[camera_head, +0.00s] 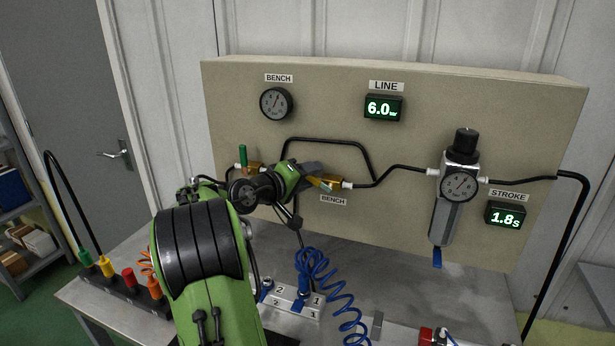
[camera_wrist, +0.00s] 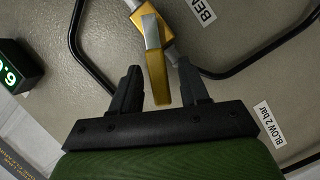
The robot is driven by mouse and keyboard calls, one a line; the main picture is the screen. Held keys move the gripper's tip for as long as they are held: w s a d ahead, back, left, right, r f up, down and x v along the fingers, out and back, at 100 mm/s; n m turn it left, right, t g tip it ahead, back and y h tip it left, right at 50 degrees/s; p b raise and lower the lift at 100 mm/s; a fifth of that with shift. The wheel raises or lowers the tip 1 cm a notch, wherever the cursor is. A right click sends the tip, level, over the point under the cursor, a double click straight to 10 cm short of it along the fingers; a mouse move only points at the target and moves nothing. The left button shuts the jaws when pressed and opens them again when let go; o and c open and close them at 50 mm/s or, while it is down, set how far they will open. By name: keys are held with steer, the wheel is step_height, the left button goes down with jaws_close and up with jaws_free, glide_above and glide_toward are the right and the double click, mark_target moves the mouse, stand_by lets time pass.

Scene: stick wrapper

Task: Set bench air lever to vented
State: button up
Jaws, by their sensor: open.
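The bench air lever (camera_wrist: 157,78) is a yellow handle on a brass valve. In the wrist view it lies between my two fingers, pointing back toward my palm, with gaps visible on both sides. In the head view the brass valve (camera_head: 329,184) sits on the panel's black pipe, just above the lower BENCH label (camera_head: 333,200). My gripper (camera_wrist: 158,82) is open around the lever; it also shows in the head view (camera_head: 312,174), reaching the panel from the left and partly covering the lever. I cannot tell from these views whether the fingers touch the panel.
A second valve with a green upright handle (camera_head: 243,156) is on the left. The BENCH gauge (camera_head: 276,103), LINE display (camera_head: 383,107) reading 6.0, and regulator (camera_head: 459,185) are on the panel. A coiled blue hose (camera_head: 318,264) rises from the bench. Black pipe loops above my gripper.

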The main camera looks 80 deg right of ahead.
steer(key=shift+c, duration=0.3)
jaws_close()
steer(key=shift+s+a+r+m+t+y, duration=0.1)
steer(key=shift+s+r+m+t+y, duration=0.15)
steer(key=shift+m, duration=0.25)
steer(key=shift+s+r+m+t+y, duration=0.1)
steer(key=shift+s+r+m+t, duration=0.05)
steer(key=shift+r+m+t, duration=0.3)
steer(key=shift+s+r+m+t+b, duration=0.25)
steer(key=shift+s+m+t+b, duration=0.2)
steer(key=shift+m+b, duration=0.5)
steer(key=s+m+t, duration=0.1)
steer(key=m+b, duration=0.1)
steer(key=shift+s+a+r+m+t+y+b, duration=0.1)
steer(key=shift+s+r+m+t+y+b, duration=0.15)
steer(key=shift+s+r+m+t+b, duration=0.2)
steer(key=shift+s+m+t+b, duration=0.7)
steer(key=shift+m+b, duration=0.25)
